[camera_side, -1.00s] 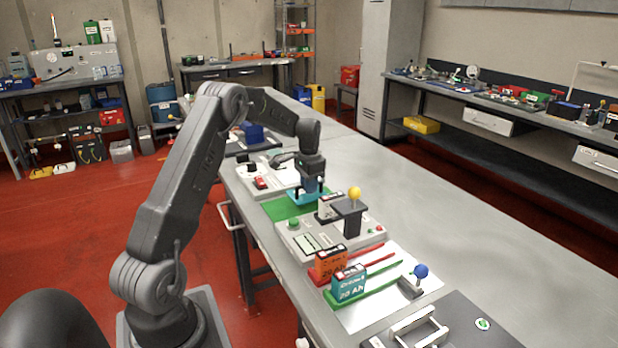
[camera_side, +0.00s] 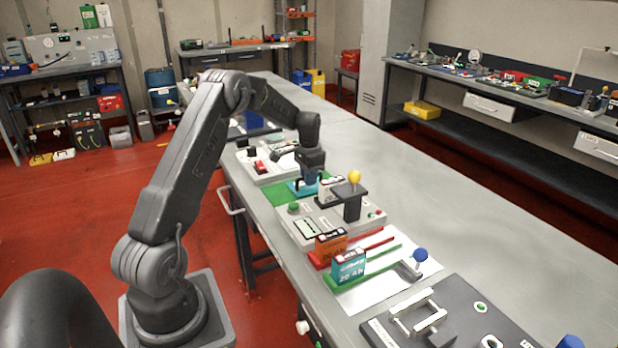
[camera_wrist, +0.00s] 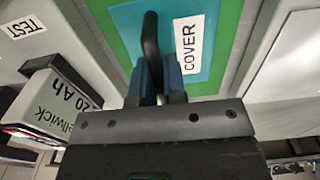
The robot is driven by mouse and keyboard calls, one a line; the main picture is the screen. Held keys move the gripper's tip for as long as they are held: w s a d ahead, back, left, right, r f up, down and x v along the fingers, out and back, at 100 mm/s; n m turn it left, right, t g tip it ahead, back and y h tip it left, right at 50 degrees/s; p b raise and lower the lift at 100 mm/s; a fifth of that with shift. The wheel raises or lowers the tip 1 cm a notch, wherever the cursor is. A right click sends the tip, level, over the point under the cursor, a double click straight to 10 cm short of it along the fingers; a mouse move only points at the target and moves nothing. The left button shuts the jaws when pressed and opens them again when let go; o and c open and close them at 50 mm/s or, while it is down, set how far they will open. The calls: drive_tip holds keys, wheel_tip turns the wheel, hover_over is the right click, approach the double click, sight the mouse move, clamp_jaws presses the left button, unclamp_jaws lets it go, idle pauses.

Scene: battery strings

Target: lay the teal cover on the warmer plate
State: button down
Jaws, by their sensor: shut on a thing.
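The teal cover (camera_side: 303,189) is a flat plate with a dark upright handle and a white COVER label. It also shows in the wrist view (camera_wrist: 207,22). My gripper (camera_side: 311,180) is shut on the handle, with its fingers (camera_wrist: 158,90) pointing down. The cover is over the green mat (camera_side: 284,193), whose green shows around it in the wrist view (camera_wrist: 110,35). I cannot tell whether the cover touches what is under it. No part is labelled as the warmer plate; a pale grey unit with a red part (camera_side: 268,172) is just beyond the mat.
A grey tester (camera_side: 312,228) with a yellow-knobbed post (camera_side: 354,177) and a white battery (camera_wrist: 52,100) stand close beside the cover. Orange (camera_side: 331,244) and teal (camera_side: 348,267) batteries stand nearer the camera. The table's right side is clear.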

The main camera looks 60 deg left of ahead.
drive_tip(key=shift+f, duration=0.25)
idle(0.4)
drive_tip(key=c, duration=1.1)
unclamp_jaws()
drive_tip(key=shift+r, duration=0.1)
wheel_tip(320, 180, up, 14)
